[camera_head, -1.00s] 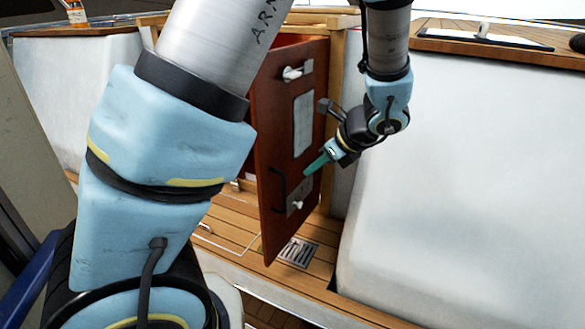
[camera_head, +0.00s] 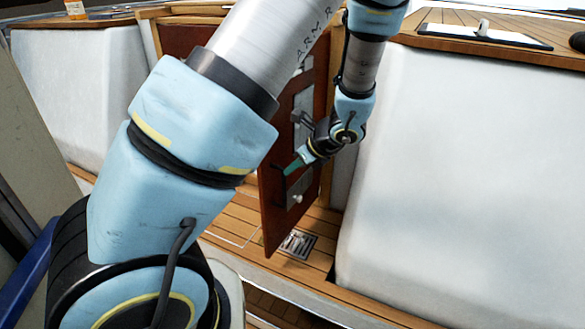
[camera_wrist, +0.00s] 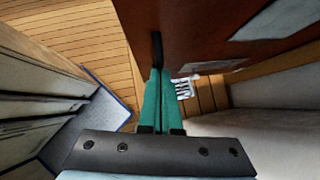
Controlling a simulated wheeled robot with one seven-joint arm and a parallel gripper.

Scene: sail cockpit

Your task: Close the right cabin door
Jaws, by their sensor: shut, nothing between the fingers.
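The right cabin door (camera_head: 281,225) is a reddish-brown panel standing ajar, its face turned toward the right. My forearm hides its upper left part. A dark handle shows on the door in the wrist view (camera_wrist: 157,48). My gripper (camera_head: 288,170) has teal fingers pressed together, with nothing between them. It is in front of the door's face, close to the handle.
Another reddish-brown panel (camera_head: 180,38) shows at the left of the cabin opening. White moulded cockpit walls (camera_head: 450,180) stand at the right and left. A floor grate (camera_head: 298,243) lies in the wooden sole (camera_head: 232,225) below the door. Open floor lies left of the door.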

